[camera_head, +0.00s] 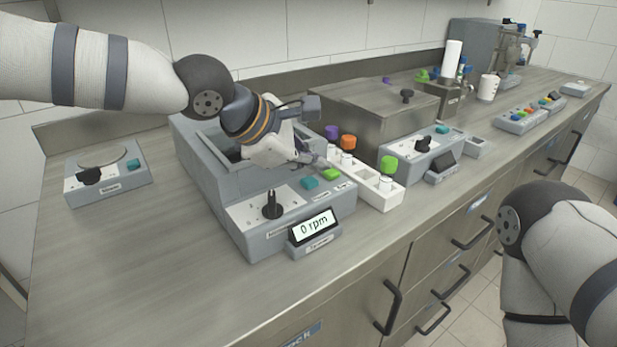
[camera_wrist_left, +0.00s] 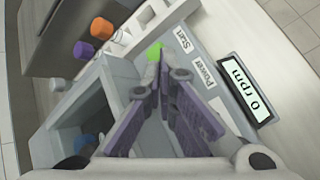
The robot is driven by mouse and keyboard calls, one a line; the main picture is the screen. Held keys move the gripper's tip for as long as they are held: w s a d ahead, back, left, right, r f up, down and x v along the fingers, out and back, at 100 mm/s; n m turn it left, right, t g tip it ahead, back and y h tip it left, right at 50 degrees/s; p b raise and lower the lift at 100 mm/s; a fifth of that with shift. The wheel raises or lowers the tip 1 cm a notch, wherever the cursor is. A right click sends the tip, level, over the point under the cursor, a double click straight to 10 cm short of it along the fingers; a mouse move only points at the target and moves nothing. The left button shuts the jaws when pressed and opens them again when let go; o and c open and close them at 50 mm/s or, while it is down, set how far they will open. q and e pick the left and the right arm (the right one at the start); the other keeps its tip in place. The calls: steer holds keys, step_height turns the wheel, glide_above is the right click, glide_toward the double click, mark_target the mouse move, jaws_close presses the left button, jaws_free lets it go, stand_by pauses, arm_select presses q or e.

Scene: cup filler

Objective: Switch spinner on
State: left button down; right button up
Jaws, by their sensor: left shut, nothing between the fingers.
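The spinner (camera_head: 262,235) is a grey box with an open well. Its lit display (camera_head: 313,228) reads "0 rpm"; the display also shows in the left wrist view (camera_wrist_left: 246,88). Its front panel has a black knob (camera_head: 272,206), a teal button (camera_head: 310,183) and a green button (camera_head: 331,175). My left gripper (camera_head: 322,161) is shut and empty, just above the panel by the green button. In the left wrist view its fingertips are beside the green button (camera_wrist_left: 155,50), near the "Start" label. Contact is unclear. The teal button is hidden there. My right gripper is out of view.
A white rack (camera_head: 383,193) with purple-, orange- and green-capped tubes stands right beside the spinner. A smaller grey device (camera_head: 108,180) with a knob sits at the left. A lidded metal bath (camera_head: 375,120) stands behind the rack.

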mark_target(312, 182)
arm_select(q)
steer(key=shift+r, duration=0.2)
step_height(312, 182, up, 6)
steer(key=shift+f, duration=0.1)
stand_by(0.3)
